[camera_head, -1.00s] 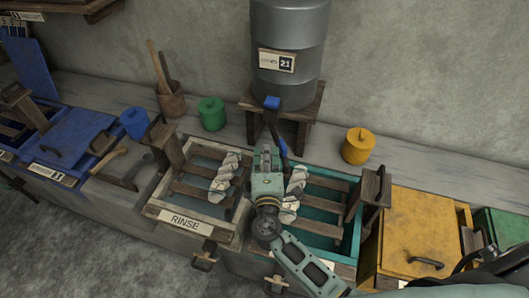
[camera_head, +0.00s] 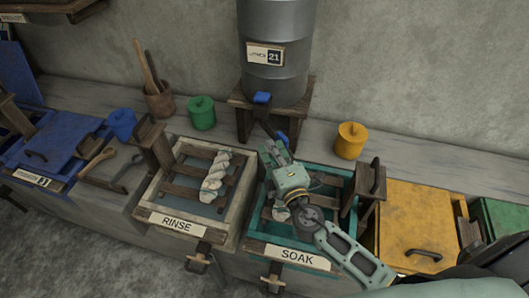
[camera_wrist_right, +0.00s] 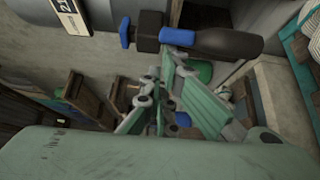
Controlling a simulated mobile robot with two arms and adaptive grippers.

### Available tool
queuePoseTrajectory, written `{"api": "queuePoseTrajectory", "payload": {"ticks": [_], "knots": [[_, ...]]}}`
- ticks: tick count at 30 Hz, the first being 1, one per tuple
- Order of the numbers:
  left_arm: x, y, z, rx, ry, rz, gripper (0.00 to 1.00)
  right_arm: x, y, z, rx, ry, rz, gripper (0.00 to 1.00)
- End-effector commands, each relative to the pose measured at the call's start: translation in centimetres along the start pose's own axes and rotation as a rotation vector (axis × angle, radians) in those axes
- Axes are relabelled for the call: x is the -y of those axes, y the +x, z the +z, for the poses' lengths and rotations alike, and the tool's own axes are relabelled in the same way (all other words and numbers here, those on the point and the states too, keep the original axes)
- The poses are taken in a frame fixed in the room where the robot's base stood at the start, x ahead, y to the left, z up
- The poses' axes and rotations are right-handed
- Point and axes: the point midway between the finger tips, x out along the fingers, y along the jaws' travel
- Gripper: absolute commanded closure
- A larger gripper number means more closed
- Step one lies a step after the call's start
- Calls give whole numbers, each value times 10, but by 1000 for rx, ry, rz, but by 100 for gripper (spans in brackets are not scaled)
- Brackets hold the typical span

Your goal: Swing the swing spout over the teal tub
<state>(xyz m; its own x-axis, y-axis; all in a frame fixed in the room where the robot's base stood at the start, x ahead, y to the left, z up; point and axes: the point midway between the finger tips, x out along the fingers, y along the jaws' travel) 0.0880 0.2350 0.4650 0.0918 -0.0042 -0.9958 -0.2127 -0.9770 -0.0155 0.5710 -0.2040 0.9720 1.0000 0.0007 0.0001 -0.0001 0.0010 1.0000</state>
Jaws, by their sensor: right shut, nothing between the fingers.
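The swing spout (camera_head: 272,122) is dark, with a blue knob (camera_head: 262,97) at its barrel end and a blue part (camera_head: 281,138) further along. It comes forward from below the grey barrel; its far end is partly hidden by my gripper. The teal tub (camera_head: 318,246), labelled SOAK, lies in front and to the right. My right gripper (camera_head: 272,150) is shut and empty, its fingers close beside the spout and its body over the tub. In the wrist view the spout (camera_wrist_right: 225,43) crosses just beyond the fingers (camera_wrist_right: 160,80); contact is unclear. My left gripper is not in view.
The grey barrel (camera_head: 282,30) stands on a wooden stand (camera_head: 240,105). The RINSE tub (camera_head: 150,205), holding twisted yarn (camera_head: 215,178), is left of the teal tub. A yellow pot (camera_head: 350,143) and a green pot (camera_head: 201,115) stand behind. A yellow lidded tub (camera_head: 415,220) is to the right.

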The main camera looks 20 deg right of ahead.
Motion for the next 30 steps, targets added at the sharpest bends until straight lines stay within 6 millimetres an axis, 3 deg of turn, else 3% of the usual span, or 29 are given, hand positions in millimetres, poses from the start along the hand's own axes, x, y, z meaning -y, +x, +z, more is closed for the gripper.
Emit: {"api": "queuePoseTrajectory", "payload": {"ticks": [3,9,30], "knots": [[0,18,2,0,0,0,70,6,-1,15,-81,-7,1,100],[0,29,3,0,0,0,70,3,-1,29,-137,1,1,100],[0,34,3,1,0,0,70,0,1,42,-134,0,0,100]]}}
